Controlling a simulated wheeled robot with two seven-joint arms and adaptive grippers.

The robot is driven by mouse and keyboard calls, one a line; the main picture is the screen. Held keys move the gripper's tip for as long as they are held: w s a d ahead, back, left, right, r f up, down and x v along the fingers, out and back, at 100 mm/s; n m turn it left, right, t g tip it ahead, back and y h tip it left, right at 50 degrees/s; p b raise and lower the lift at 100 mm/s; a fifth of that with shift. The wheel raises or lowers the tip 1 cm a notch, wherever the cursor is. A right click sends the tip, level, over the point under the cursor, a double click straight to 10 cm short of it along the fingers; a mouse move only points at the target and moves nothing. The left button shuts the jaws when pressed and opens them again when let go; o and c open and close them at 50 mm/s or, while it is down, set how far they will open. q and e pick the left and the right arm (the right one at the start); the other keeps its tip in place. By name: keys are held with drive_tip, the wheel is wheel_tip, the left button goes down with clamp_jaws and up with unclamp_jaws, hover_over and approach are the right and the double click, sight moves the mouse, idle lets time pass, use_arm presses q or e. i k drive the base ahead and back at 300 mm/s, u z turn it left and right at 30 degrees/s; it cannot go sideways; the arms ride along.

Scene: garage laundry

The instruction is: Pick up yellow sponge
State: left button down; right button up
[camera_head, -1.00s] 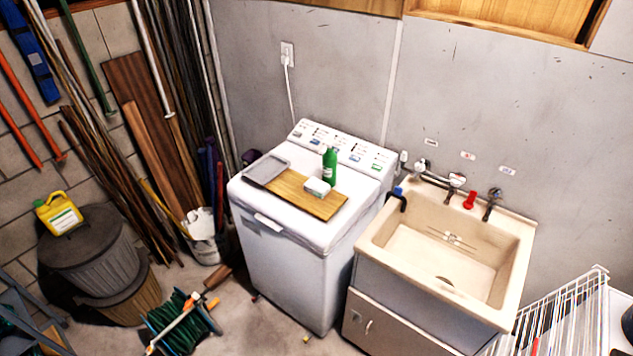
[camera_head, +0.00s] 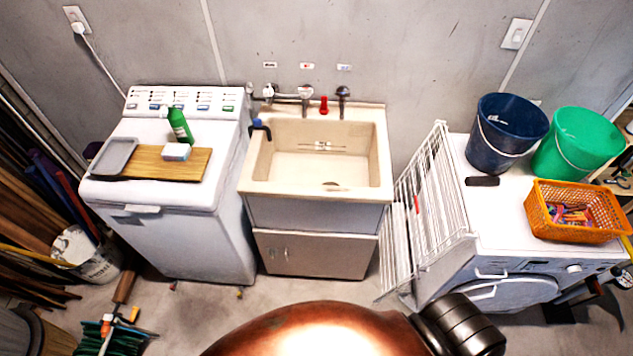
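No clearly yellow sponge can be made out. A small pale white-blue block (camera_head: 176,152) lies on a wooden board (camera_head: 196,166) on top of the white washing machine (camera_head: 165,235); I cannot tell whether it is a sponge. A green bottle (camera_head: 180,126) stands just behind it, and a grey tray (camera_head: 115,157) lies at the board's left. A tiny yellowish bit (camera_head: 239,293) lies on the floor, too small to identify. Neither of my grippers is in view.
A beige sink (camera_head: 316,190) stands right of the washer. A white wire rack (camera_head: 432,205) stands before a second machine holding blue (camera_head: 505,135) and green buckets (camera_head: 577,145) and an orange basket (camera_head: 573,212). A copper-coloured rounded shape (camera_head: 305,335), unidentified, covers the bottom centre.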

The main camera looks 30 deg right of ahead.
sight(174, 152)
drive_tip(key=z, duration=0.45)
drive_tip(key=k, duration=0.55)
drive_tip(key=u, duration=0.25)
drive_tip(key=i, duration=0.6)
drive_tip(key=u, duration=0.5)
drive_tip(key=i, duration=0.75)
drive_tip(key=z, duration=0.35)
